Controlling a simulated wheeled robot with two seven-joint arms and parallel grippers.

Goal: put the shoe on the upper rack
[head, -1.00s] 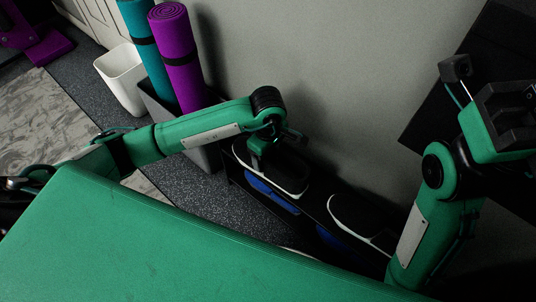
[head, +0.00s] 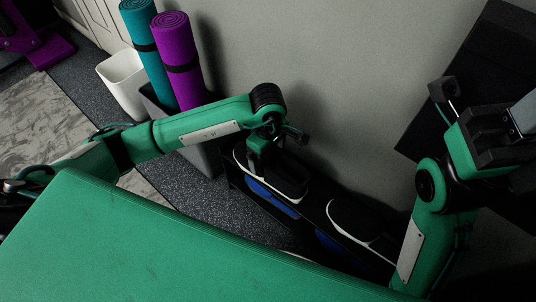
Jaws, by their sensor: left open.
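A low black rack (head: 312,203) stands along the wall. On its upper level sit a black shoe with a white sole (head: 290,188) at the left and another black shoe with a white sole (head: 352,222) at the right. Blue shapes, probably shoes, show on the level below, at the left (head: 270,198) and right (head: 335,243). My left gripper (head: 266,168) is open, pointing down over the left black shoe; its fingertips are dark against it, and contact cannot be told. A thin white sliver (head: 296,254) shows past my body's edge, mostly hidden. My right gripper (head: 482,118) is raised at the right.
A grey bin (head: 200,155) holds a teal rolled mat (head: 140,25) and a purple rolled mat (head: 180,75). A white bin (head: 122,80) stands beside it. Dark speckled floor (head: 225,205) is open in front of the rack. A black panel (head: 420,130) is behind my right arm.

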